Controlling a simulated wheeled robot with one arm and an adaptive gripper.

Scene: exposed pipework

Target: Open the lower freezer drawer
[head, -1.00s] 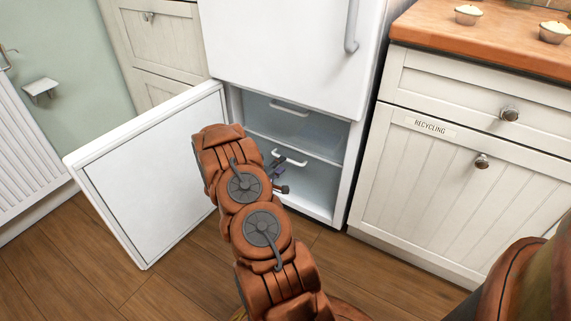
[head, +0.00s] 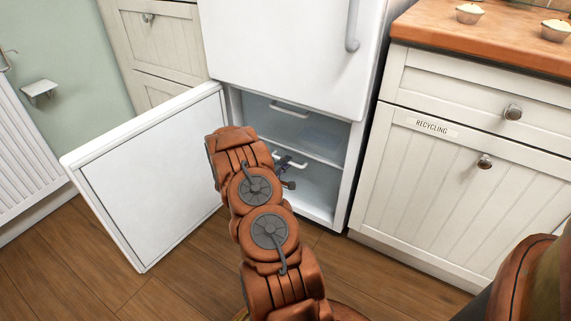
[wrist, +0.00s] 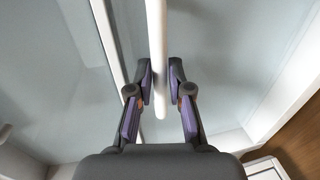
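The lower freezer drawer (head: 318,190) is a pale translucent front inside the open freezer compartment and sits pushed in. Its white bar handle (head: 296,164) is partly hidden by my gripper (head: 285,168) in the head view. In the wrist view, my gripper (wrist: 161,74) has its two purple-padded fingers apart. The white handle (wrist: 157,45) runs between them, closer to the left finger, with a narrow gap to the right finger. Contact with the left finger cannot be told.
The freezer door (head: 150,175) stands wide open on the left. The upper drawer handle (head: 289,110) is above. The fridge door (head: 285,50) is closed. A recycling cabinet (head: 455,190) stands close on the right. Wooden floor (head: 185,285) is clear in front.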

